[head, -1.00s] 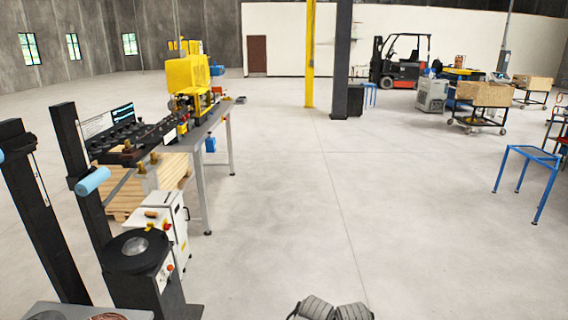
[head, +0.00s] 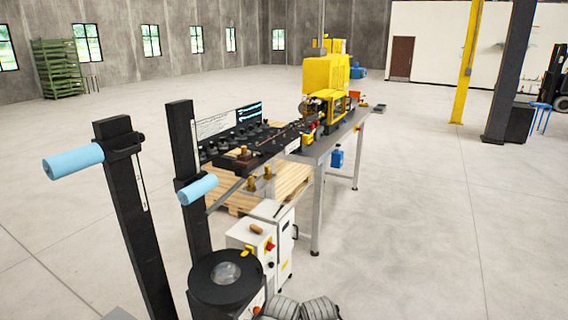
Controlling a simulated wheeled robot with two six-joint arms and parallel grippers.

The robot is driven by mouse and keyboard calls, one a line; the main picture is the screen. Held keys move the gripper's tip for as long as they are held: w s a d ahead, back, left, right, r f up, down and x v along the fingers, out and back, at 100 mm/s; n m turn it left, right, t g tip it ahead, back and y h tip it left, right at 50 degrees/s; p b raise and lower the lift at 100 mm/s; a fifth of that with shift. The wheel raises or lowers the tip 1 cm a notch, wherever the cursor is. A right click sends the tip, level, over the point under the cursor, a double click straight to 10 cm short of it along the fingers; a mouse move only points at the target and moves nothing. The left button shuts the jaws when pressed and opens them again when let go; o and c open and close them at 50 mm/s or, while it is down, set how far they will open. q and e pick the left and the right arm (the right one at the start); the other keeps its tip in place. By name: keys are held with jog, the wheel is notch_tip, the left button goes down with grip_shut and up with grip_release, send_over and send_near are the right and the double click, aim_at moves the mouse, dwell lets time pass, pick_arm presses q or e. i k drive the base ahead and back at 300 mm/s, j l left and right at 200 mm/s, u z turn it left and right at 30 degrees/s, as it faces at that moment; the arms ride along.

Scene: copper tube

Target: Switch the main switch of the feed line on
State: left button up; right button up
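The feed line is a long black straightening unit (head: 225,150) leading to a yellow machine (head: 326,78) on a grey table. A white control cabinet (head: 285,236) stands below its near end. A small red knob (head: 269,245) shows on the cabinet, with a yellow part (head: 248,251) to its left. These are too small to tell which is the main switch or how it is set. No gripper fingers show. Two grey ribbed parts, probably of my own arms, show at the bottom edge, in front of the cabinet.
A black round-topped stand (head: 226,278) is close in front of the cabinet. Two black posts with light blue rollers (head: 73,162) stand at left. A wooden pallet (head: 290,190) lies under the line. Floor to the right is clear up to the dark column (head: 510,75).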

aim_at(270, 246)
jog(key=i+j+u, duration=0.2)
jog(key=i+l, duration=0.45)
jog(key=i+l+z, duration=0.15)
jog(key=i+l, duration=0.25)
jog(key=i, duration=0.15)
jog(key=i+l, duration=0.35)
jog(key=i, duration=0.15)
jog(key=i+l+z, duration=0.1)
jog(key=i+l, duration=0.3)
jog(key=i, duration=0.15)
